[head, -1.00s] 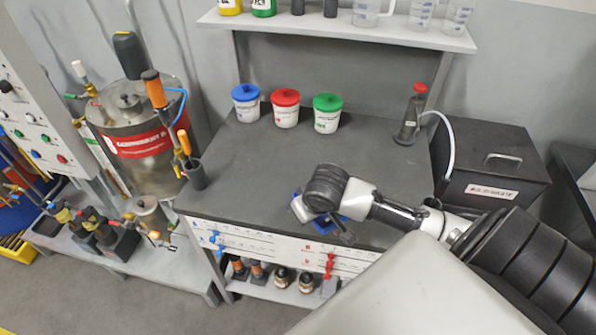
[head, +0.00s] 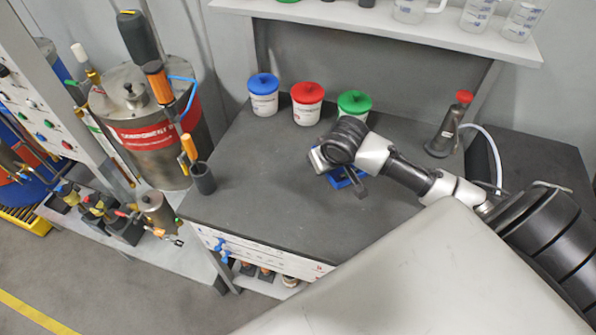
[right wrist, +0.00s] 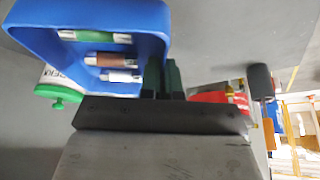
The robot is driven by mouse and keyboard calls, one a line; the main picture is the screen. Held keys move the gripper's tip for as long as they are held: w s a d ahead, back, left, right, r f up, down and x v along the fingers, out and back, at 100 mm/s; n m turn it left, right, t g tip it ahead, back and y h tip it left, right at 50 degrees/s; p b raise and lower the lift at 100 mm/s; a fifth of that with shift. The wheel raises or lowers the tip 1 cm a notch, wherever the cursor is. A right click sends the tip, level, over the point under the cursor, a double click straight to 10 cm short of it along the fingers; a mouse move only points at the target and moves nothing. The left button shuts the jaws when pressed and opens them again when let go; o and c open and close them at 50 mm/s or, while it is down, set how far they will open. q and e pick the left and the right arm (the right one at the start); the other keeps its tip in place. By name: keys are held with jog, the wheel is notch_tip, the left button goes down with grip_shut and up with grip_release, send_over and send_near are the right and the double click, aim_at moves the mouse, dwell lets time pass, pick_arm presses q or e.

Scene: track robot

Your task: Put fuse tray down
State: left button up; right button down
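The fuse tray (head: 347,179) is blue and shows partly below my right wrist in the head view, over the dark worktop. In the right wrist view the tray (right wrist: 78,16) is tilted in the picture, with fuses in green, brown and white bands inside. My right gripper (right wrist: 163,72) has its two dark green fingers close together at the tray's wall and is shut on it. In the head view my right gripper is mostly hidden by its own wrist. I cannot tell whether the tray touches the worktop. My left gripper is not in view.
On the worktop (head: 245,215), tubs with blue (head: 263,92), red (head: 307,103) and green (head: 354,105) lids stand behind the tray. The front left of the worktop is clear.

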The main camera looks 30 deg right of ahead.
aim_at(287, 193)
jog(key=w+a+f, duration=0.1)
jog(key=a, duration=0.1)
jog(key=w+a+f+p, duration=0.1)
jog(key=a+f, duration=0.1)
jog(key=a, duration=0.1)
jog(key=w+a+f, duration=0.1)
jog(key=w+a, duration=0.1)
jog(key=shift+a+f, duration=0.3)
jog(key=shift+f, duration=0.1)
jog(key=shift+a+f, duration=0.2)
jog(key=shift+f+p, duration=0.3)
jog(key=shift+p, duration=0.05)
notch_tip(287, 193, down, 2)
jog(key=shift+f+p, duration=0.2)
jog(key=shift+p, duration=0.1)
jog(key=shift+f, duration=0.55)
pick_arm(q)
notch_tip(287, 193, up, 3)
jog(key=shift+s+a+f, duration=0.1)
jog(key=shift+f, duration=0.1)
